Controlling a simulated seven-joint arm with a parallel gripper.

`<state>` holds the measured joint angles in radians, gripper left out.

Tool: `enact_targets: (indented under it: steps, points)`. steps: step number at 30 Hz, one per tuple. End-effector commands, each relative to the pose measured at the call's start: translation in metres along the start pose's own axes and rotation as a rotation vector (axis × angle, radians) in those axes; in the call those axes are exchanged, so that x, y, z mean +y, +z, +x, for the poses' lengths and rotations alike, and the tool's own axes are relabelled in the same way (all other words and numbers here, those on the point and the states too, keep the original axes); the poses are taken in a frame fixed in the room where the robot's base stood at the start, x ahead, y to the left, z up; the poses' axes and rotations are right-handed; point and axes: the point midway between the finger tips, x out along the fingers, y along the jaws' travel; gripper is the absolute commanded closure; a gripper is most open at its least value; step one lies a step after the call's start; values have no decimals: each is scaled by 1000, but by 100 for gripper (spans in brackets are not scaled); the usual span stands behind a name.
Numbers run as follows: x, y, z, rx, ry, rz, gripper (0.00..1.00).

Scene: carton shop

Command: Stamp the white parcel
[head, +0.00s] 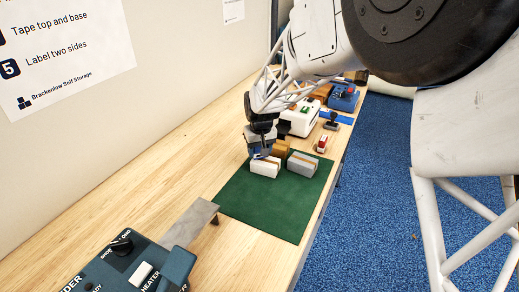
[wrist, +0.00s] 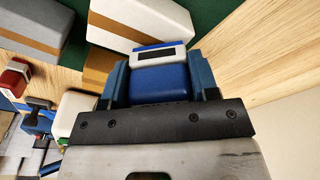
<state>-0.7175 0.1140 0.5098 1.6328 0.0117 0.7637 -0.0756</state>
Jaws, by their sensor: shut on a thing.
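My gripper (head: 261,150) is shut on a blue stamp with a white-framed dark window; the stamp (wrist: 160,82) sits between both fingers in the wrist view. The white parcel (head: 264,168) is a small box lying on the green mat (head: 272,207); it also shows in the wrist view (wrist: 142,20), just beyond the stamp. In the head view the stamp is at the white parcel's far left edge, close above or behind it. I cannot tell whether they touch. The stamp's underside is hidden.
A grey parcel with a tan stripe (head: 302,164) stands right of the white one, and a brown box (head: 280,148) stands behind. A white machine (head: 300,118), a red-and-white item (head: 322,144) and a dark hand tool (head: 332,121) lie beyond. The mat's front is clear.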

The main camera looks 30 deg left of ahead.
Motion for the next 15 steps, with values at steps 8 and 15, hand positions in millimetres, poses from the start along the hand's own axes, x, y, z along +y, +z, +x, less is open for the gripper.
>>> enact_targets:
  steps: [8, 15]
  points:
    - [0, 0, 2, 0, 0, 0, 60]
    - [0, 0, 4, 0, 0, 0, 60]
